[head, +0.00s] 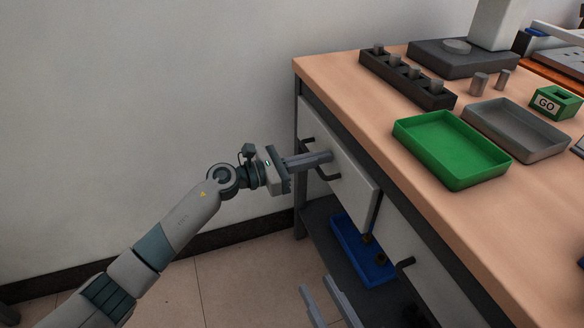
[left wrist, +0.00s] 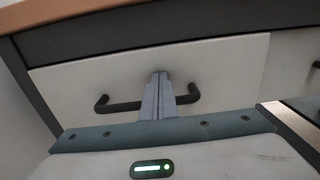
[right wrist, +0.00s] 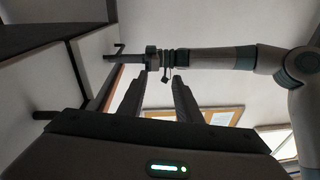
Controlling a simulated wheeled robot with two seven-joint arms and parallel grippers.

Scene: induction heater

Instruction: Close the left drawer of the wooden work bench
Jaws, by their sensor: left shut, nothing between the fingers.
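The left drawer (head: 352,184) of the wooden work bench (head: 345,84) has a pale front with a dark bar handle. Its front stands slightly out from the bench frame. The drawer front also fills the middle of the left wrist view (left wrist: 225,65). My left gripper (head: 328,157) is shut and empty, its fingers pointing at the drawer front across the handle (left wrist: 120,106). I cannot tell whether the tips touch the front. My right gripper (head: 328,290) is low at the bottom of the head view. Its two fingers are apart in the right wrist view (right wrist: 157,88).
The right drawer (head: 415,245) sits beside the left one. A blue bin (head: 350,250) is on the lower shelf. On the bench top are a green tray (head: 455,150), a grey tray (head: 520,132) and a dark block with pegs (head: 405,80). The floor on the left is clear.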

